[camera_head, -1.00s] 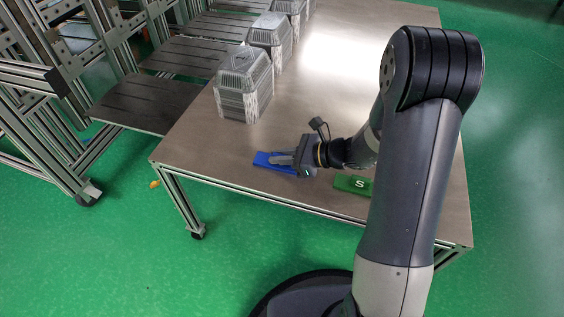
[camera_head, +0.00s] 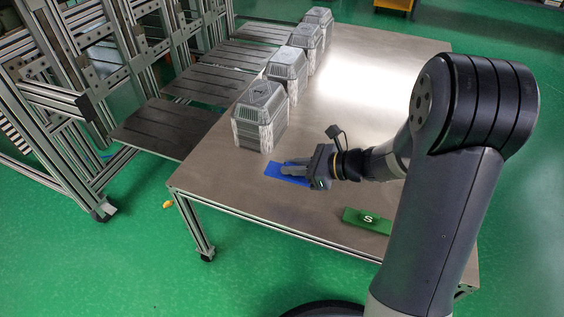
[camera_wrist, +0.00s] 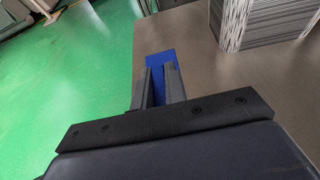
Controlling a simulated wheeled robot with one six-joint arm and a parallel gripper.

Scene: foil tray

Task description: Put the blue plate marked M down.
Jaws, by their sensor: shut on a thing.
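The blue plate (camera_head: 273,170) shows at the front left part of the table, partly covered by my gripper. My gripper (camera_head: 284,170) is shut on it, with the fingers reaching over the plate from the right. In the wrist view the blue plate (camera_wrist: 160,57) sticks out beyond and between the two fingertips (camera_wrist: 160,72). Its mark is hidden by the gripper. The plate is over the table or on it; I cannot tell whether it touches the top.
A green plate marked S (camera_head: 366,219) lies near the table's front edge. Several stacks of foil trays (camera_head: 260,118) stand along the left side of the metal table (camera_head: 330,130). Dark shelves (camera_head: 165,127) adjoin the table's left side. The table's middle is clear.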

